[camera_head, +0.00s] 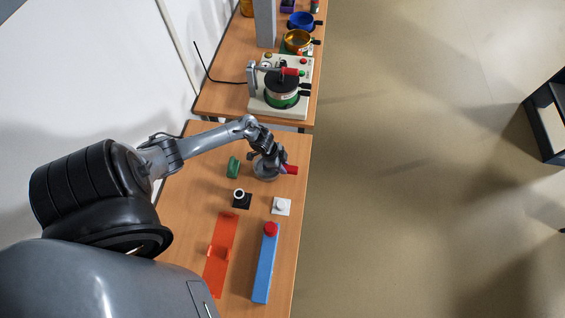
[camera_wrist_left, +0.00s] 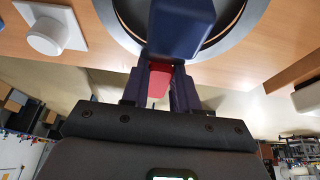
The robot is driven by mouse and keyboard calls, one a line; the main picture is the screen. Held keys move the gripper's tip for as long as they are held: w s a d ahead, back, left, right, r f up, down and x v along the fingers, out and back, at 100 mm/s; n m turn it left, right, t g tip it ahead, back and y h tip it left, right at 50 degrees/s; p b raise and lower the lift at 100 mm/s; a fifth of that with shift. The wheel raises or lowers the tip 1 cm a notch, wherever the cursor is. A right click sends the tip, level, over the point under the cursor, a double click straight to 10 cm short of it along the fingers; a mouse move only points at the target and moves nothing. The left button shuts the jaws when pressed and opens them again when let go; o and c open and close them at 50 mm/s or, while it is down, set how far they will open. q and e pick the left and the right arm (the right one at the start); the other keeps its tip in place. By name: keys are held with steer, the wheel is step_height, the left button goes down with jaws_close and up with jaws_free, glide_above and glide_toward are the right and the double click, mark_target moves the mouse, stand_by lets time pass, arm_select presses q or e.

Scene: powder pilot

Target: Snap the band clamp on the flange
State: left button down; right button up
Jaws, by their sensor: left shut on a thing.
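A round grey piece (camera_head: 266,174), which I take to be the flange with the band clamp, sits on the near table under my left gripper (camera_head: 272,156). A red lever (camera_head: 291,170) sticks out to its right. In the left wrist view, my left gripper (camera_wrist_left: 160,82) is shut on the red lever (camera_wrist_left: 158,82), which shows between its fingers. A dark blue block (camera_wrist_left: 180,28) stands just beyond the fingertips, in front of the grey ring (camera_wrist_left: 232,35). The block hides part of the ring. I cannot tell whether the band is closed. My right gripper is out of view.
Nearby stand a green piece (camera_head: 233,167), a black block with a white ring (camera_head: 241,201) and a white plate with a knob (camera_head: 281,206). An orange tray (camera_head: 222,240) and a blue bar (camera_head: 265,265) lie nearer. A machine (camera_head: 262,103) stands on the far table.

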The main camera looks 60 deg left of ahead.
arm_select(q)
steer(key=shift+f+b, duration=0.4)
steer(key=shift+f, duration=0.25)
steer(key=c, duration=0.8)
jaws_free()
steer(key=shift+r, duration=0.15)
step_height(320, 180, up, 6)
steer(key=p, duration=0.6)
